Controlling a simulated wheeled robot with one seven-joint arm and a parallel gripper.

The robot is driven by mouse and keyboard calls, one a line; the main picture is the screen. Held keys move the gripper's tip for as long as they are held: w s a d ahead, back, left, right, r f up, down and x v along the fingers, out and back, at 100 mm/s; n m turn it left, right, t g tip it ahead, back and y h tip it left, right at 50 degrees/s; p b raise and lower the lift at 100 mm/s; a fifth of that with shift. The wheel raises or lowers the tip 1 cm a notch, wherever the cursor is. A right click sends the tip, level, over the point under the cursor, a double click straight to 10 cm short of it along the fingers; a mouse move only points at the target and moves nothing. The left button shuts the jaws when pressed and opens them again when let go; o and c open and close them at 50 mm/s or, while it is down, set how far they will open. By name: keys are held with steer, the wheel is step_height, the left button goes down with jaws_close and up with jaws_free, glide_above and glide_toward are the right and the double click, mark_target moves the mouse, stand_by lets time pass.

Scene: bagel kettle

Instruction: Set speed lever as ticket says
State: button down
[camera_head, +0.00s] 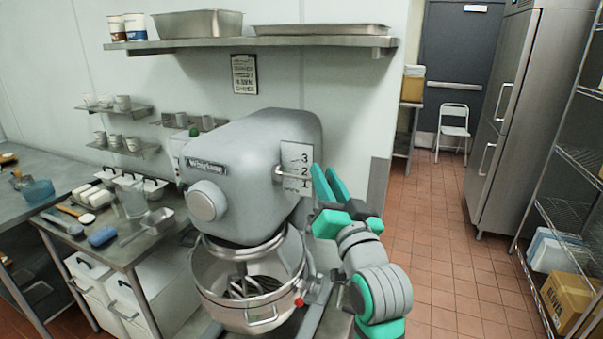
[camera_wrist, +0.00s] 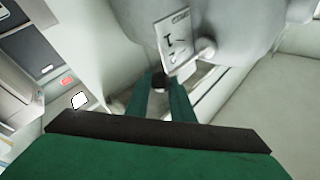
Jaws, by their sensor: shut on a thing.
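The grey mixer (camera_head: 235,170) stands on the left, with a plate marked 3, 2, 1 from top to bottom (camera_head: 306,157) on its side. A metal lever part (camera_head: 284,175) shows across the plate's lower half; its exact setting is unclear. My gripper (camera_head: 322,167) is beside the plate, fingers pointing up toward it. In the wrist view, the fingertips of my gripper (camera_wrist: 158,86) are shut on a dark round knob (camera_wrist: 158,79), apparently the lever's end, just below the plate (camera_wrist: 174,38). The wall sign (camera_head: 244,74) has several text lines too small to read surely.
A steel bowl (camera_head: 230,298) with the mixing tool sits under the mixer head. A cluttered steel bench (camera_head: 140,252) is at left, and a shelf (camera_head: 250,43) runs above. Open tiled floor (camera_head: 440,250) lies right of my arm, before a fridge (camera_head: 505,120) and rack (camera_head: 565,215).

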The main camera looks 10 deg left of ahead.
steer(key=shift+a+f, duration=0.2)
steer(key=shift+a, duration=0.05)
steer(key=c, duration=1.5)
jaws_free()
steer(key=shift+c, duration=0.2)
steer(key=shift+d, duration=0.1)
steer(key=shift+s+d, duration=0.15)
steer(key=v, duration=1)
steer(key=shift+s+f, duration=0.2)
steer(key=shift+s, duration=0.1)
